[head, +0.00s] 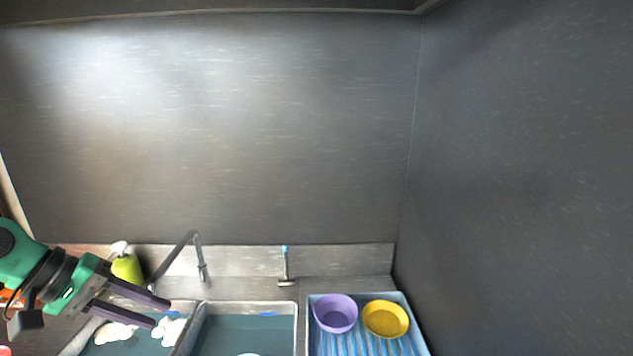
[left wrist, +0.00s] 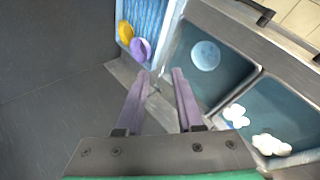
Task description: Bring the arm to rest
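My left gripper (head: 160,312) comes in from the left in the head view, above the left part of the sink, with its two purple-grey fingers spread apart. In the left wrist view the fingers of my left gripper (left wrist: 162,72) are also apart, with nothing between them. My right gripper is in neither view.
A double sink (head: 250,307) holds white lumpy things (head: 168,330) in its left basin and a round pale thing (left wrist: 205,55) in the other. A blue rack (head: 318,340) holds a purple bowl (head: 336,314) and a yellow bowl (head: 385,319). A faucet (head: 200,258) and green bottle (head: 127,268) stand behind.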

